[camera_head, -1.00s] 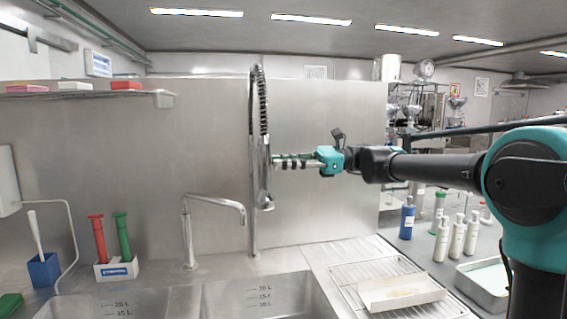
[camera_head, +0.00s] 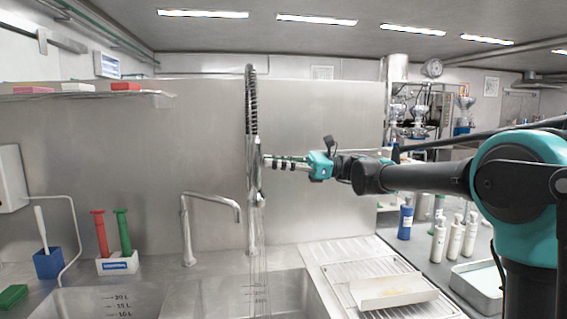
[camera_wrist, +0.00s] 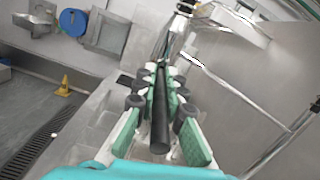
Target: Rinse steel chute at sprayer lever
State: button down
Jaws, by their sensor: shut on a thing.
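The spray hose hangs in front of the steel back wall, and its spray head (camera_head: 254,182) points down over the right sink basin. Thin streams of water (camera_head: 259,265) fall from it into the basin. My gripper (camera_head: 268,162) reaches in from the right at the spray head. In the wrist view its green-padded fingers (camera_wrist: 161,85) are closed around a dark bar, the sprayer lever (camera_wrist: 160,125). A pale open trough, which looks like the steel chute (camera_head: 372,299), lies on the wire drying rack (camera_head: 352,272), with a tan residue inside. It is apart from the water.
A curved tap (camera_head: 186,230) stands left of the spray hose. Several bottles and a grey tray (camera_head: 480,285) are at the right. My arm spans above the rack.

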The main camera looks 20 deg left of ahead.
jog(key=shift+y, duration=0.3)
jog(key=c, duration=1.6)
grip_release()
jog(key=v, duration=1.2)
jog(key=shift+w, duration=0.1)
